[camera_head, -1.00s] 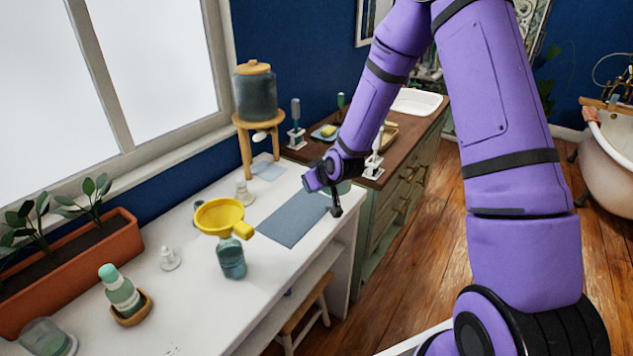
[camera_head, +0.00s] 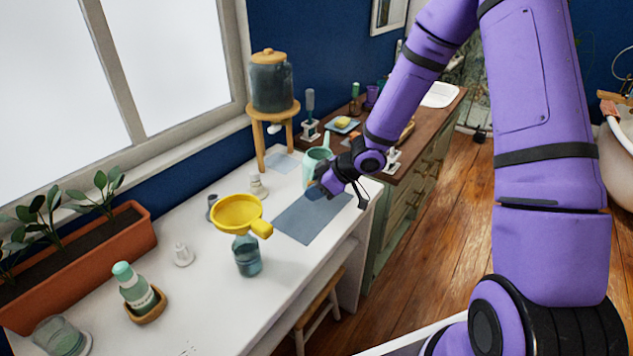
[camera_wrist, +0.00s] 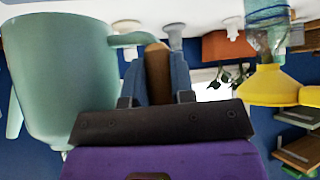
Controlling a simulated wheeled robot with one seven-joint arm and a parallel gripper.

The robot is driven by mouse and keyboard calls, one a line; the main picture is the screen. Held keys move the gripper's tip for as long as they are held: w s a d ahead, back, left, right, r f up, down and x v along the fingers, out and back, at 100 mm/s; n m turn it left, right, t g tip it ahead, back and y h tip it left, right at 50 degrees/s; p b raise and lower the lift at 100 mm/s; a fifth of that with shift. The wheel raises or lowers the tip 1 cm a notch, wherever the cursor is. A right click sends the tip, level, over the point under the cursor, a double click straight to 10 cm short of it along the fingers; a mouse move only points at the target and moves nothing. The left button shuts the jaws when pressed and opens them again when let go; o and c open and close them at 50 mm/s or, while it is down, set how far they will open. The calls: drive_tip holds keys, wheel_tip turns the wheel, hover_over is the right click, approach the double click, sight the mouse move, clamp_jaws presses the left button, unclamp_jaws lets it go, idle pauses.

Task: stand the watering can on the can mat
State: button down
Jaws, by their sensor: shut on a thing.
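The mint-green watering can (camera_head: 318,158) is beside the far end of the large blue-grey mat (camera_head: 299,222) on the white counter. My gripper (camera_head: 323,185) is shut on the can's handle, just in front of the can. In the wrist view my gripper (camera_wrist: 160,75) has its two blue fingers closed around the brown grip, with the watering can (camera_wrist: 62,75) at the left. The wrist view is upside down. The can looks upright. Its base is partly hidden in the head view, so I cannot tell whether it touches the counter. The mat looks empty.
A yellow funnel (camera_head: 238,212) sits on a glass bottle (camera_head: 247,257), left of the large mat. A drink dispenser (camera_head: 272,85) stands on a wooden stand, with a smaller grey-blue mat (camera_head: 284,163) nearby. A soap bottle (camera_head: 134,288) and planter (camera_head: 80,265) are at the left.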

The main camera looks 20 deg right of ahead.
drive_tip(key=shift+s+a+n+g, duration=0.2)
drive_tip(key=shift+s+n+g, duration=0.3)
drive_tip(key=shift+s+n, duration=0.3)
drive_tip(key=shift+f, duration=0.15)
drive_tip(key=shift+f, duration=2.8)
drive_tip(key=shift+f, duration=0.6)
drive_tip(key=c, duration=0.9)
unclamp_jaws()
drive_tip(key=shift+c, duration=0.2)
drive_tip(key=c, duration=0.3)
